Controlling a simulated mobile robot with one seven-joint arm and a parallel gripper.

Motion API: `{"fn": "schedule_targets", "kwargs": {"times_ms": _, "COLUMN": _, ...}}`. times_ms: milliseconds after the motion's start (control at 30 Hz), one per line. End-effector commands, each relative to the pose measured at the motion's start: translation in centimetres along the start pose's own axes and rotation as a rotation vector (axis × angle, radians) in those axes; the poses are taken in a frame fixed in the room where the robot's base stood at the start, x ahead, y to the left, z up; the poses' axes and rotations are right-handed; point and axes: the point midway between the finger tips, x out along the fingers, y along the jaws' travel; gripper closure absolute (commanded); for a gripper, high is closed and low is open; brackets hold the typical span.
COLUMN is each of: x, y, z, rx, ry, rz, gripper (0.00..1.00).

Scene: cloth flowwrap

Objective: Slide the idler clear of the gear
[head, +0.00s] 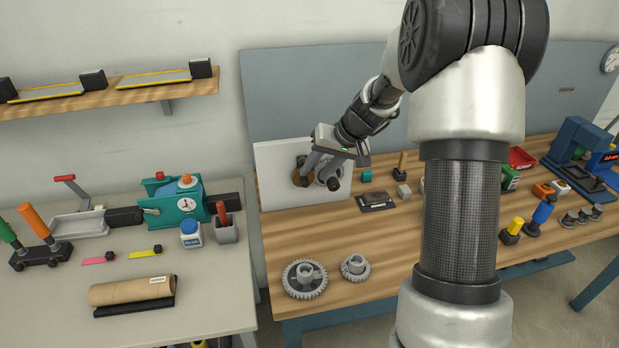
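A white upright panel (275,182) stands at the left end of the wooden bench. A brownish round part (298,178) shows on its face, and a dark knob (334,184) sits a little to its right. I cannot tell which of these belongs to the idler or the gear. My gripper (319,176) is at the panel, in front of these parts, with its fingers reaching down toward them. The fingers hide much of the mechanism, and whether they touch or hold anything is unclear. A large grey gear (291,282) and a smaller one (347,273) lie loose on the bench front.
The bench between panel and loose gears is clear. A grey table (215,290) with a teal machine (172,208) stands left.

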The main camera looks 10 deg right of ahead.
Motion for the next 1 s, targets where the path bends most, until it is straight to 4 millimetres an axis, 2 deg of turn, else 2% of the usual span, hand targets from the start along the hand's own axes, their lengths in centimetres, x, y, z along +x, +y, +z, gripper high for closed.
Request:
{"fn": "schedule_targets", "kwargs": {"times_ms": 100, "x": 2.2, "y": -0.1, "z": 0.1, "rx": 0.001, "ry": -0.002, "rz": -0.002, "gripper": 0.65}}
{"fn": "schedule_targets", "kwargs": {"times_ms": 300, "x": 4.2, "y": -0.1, "z": 0.0, "rx": 0.0, "ry": -0.001, "rz": -0.001, "gripper": 0.65}}
{"fn": "schedule_targets", "kwargs": {"times_ms": 633, "x": 4.5, "y": 0.0, "z": 0.0, "rx": 0.0, "ry": 0.001, "rz": 0.0, "gripper": 0.65}}
{"fn": "schedule_targets", "kwargs": {"times_ms": 667, "x": 4.5, "y": 0.0, "z": 0.0, "rx": 0.0, "ry": 0.001, "rz": 0.0, "gripper": 0.67}}
{"fn": "schedule_targets", "kwargs": {"times_ms": 867, "x": 4.5, "y": 0.0, "z": 0.0, "rx": 0.0, "ry": 0.001, "rz": 0.0, "gripper": 1.0}}
{"fn": "schedule_targets", "kwargs": {"times_ms": 1000, "x": 4.5, "y": 0.0, "z": 0.0, "rx": 0.0, "ry": 0.001, "rz": 0.0, "gripper": 1.0}}
